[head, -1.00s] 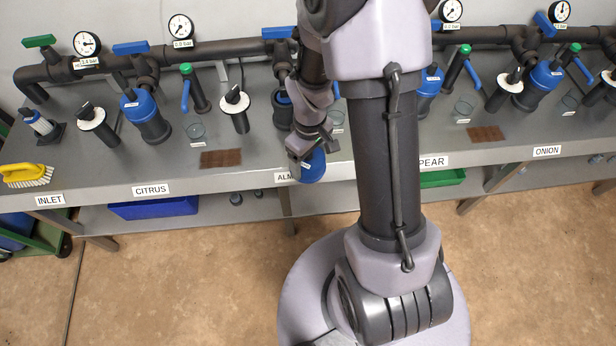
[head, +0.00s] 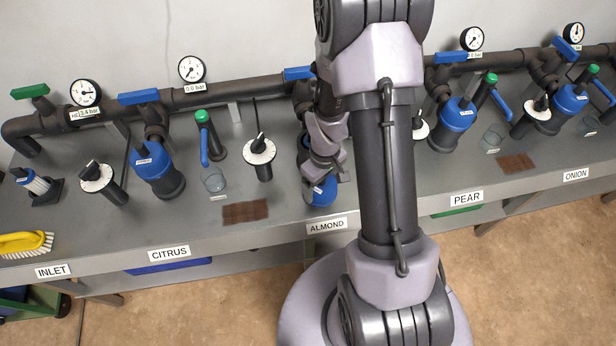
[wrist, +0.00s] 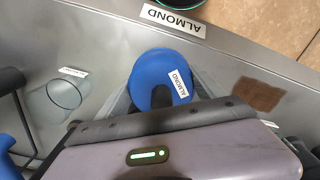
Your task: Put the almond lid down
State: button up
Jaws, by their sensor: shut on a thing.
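The almond lid (head: 322,194) is a blue round cap at the bench's front, just behind the ALMOND sign (head: 327,225). My gripper (head: 323,178) is shut on it from above. In the wrist view the lid (wrist: 152,70) shows its white ALMOND label, with the gripper body covering its lower side. I cannot tell whether the lid touches the bench top (head: 285,222). The almond housing (head: 304,150) stands behind my gripper, mostly hidden by my arm.
A brown mat (head: 245,212) lies left of the lid. A clear cup (wrist: 64,93) stands on its other side. A black-handled valve with a white dial (head: 260,152) rises behind the mat. Bare bench lies between mat and lid. Pipes and gauges run along the back.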

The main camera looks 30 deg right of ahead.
jog(key=shift+s+f+b, duration=0.25)
jog(key=shift+f, duration=0.3)
jog(key=shift+s+f+b, duration=0.2)
jog(key=shift+f+b, duration=0.05)
jog(key=shift+f, duration=0.3)
jog(key=shift+w+r, duration=0.15)
jog(key=shift+s, duration=0.2)
jog(key=o, duration=1.4)
jog(key=shift+c, duration=0.2)
notch_tip(320, 180, up, 12)
jog(key=p, duration=0.5)
jog(key=shift+w+p, duration=0.1)
jog(key=shift+p, duration=0.3)
notch_tip(320, 180, up, 10)
jog(key=m+t, duration=0.2)
send_over(324, 186)
jog(key=a, duration=0.4)
jog(key=s+a+r+m+t+y, duration=0.1)
jog(key=s+a+r+m+t, duration=0.1)
jog(key=s+a+r, duration=0.3)
jog(key=s+a+r+m+t+y, duration=0.1)
jog(key=s+a+r+m, duration=0.2)
jog(key=r, duration=0.8)
jog(key=s+a, duration=0.2)
jog(key=a, duration=0.1)
jog(key=shift+s+r+t, duration=0.2)
jog(key=shift+s+t, duration=0.2)
